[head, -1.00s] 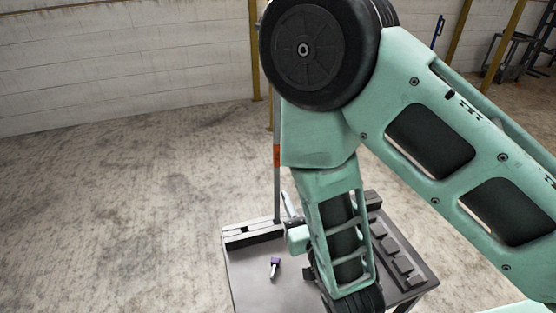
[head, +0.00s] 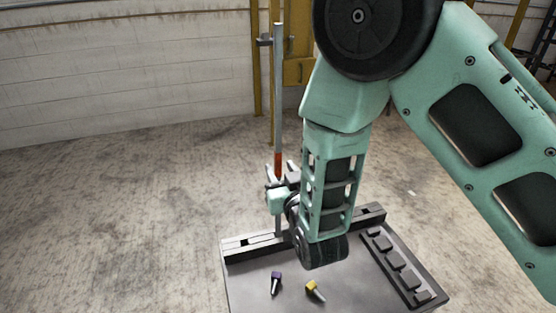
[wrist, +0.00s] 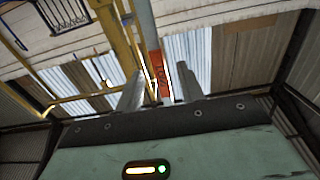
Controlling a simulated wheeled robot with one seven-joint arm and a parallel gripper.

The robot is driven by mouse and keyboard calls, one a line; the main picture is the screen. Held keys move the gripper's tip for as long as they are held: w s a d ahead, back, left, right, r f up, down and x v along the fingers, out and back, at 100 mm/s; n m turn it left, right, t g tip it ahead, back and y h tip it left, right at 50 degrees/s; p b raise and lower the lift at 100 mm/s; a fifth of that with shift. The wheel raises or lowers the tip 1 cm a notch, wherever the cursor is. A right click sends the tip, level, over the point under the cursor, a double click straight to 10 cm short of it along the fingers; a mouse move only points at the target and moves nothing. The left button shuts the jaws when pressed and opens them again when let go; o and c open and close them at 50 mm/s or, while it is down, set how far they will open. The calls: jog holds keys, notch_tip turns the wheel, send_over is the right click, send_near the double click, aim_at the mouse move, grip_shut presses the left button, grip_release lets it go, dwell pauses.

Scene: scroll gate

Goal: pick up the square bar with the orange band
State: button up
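A tall grey bar with an orange-red band (head: 278,163) stands upright in a slotted dark rack (head: 237,248) at the table's back. Its square section is not clear from here. My gripper (head: 280,173) is at the bar, just below or at the band's lower end, with a finger to each side. In the wrist view the banded bar (wrist: 157,72) shows between the two spread fingers of my gripper (wrist: 158,88), with gaps visible beside it. I cannot tell how deep the bar sits between them. My gripper hides part of the bar below the band.
A yellow post (head: 256,80) stands behind near the wall. Floor left of the table is clear.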

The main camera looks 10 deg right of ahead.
jog(key=shift+w+a, duration=0.25)
jog(key=shift+w, duration=1)
grip_shut()
jog(key=shift+r, duration=0.15)
